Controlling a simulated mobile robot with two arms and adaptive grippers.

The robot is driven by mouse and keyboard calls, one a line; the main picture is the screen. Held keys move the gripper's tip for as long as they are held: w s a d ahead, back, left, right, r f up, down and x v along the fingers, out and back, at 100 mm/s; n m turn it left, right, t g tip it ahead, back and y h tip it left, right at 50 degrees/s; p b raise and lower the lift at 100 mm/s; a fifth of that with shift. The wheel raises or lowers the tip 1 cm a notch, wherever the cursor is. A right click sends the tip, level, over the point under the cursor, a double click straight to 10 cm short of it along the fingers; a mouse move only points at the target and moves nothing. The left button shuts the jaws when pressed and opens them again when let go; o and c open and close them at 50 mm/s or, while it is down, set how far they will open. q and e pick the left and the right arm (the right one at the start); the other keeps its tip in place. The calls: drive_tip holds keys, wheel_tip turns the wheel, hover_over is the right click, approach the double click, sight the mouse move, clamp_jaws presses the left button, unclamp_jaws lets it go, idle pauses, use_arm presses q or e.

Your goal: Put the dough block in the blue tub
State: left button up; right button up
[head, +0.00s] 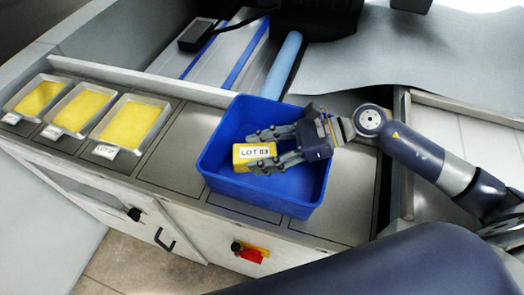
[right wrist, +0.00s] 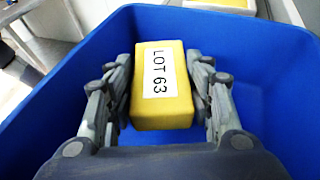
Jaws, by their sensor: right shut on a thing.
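The yellow dough block (head: 242,160) carries a white label, "LOT 63" in the right wrist view (right wrist: 178,112). My right gripper (head: 262,151) is shut on it, with one finger on each side. The block and the fingers are over or within the open blue tub (head: 262,201); the blue walls surround them in the right wrist view (right wrist: 270,60). I cannot tell how far the block is above the tub floor. My left gripper is not in view.
Several metal trays of yellow dough (head: 126,124) with lot labels stand on the counter at the left. A blue roller (head: 284,65) and grey sheet (head: 400,60) lie behind the tub. A red knob (head: 251,255) is on the front panel below.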

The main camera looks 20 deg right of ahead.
drive_tip(key=o, duration=1.2)
drive_tip(key=shift+o, duration=0.2)
drive_tip(key=shift+r, duration=0.1)
drive_tip(key=shift+r+p, duration=0.55)
drive_tip(key=shift+p, duration=0.3)
drive_tip(key=shift+d, duration=0.3)
drive_tip(key=b+v, duration=0.5)
drive_tip(key=v, duration=0.6)
drive_tip(key=shift+d+r, duration=0.15)
drive_tip(key=shift+d, duration=0.05)
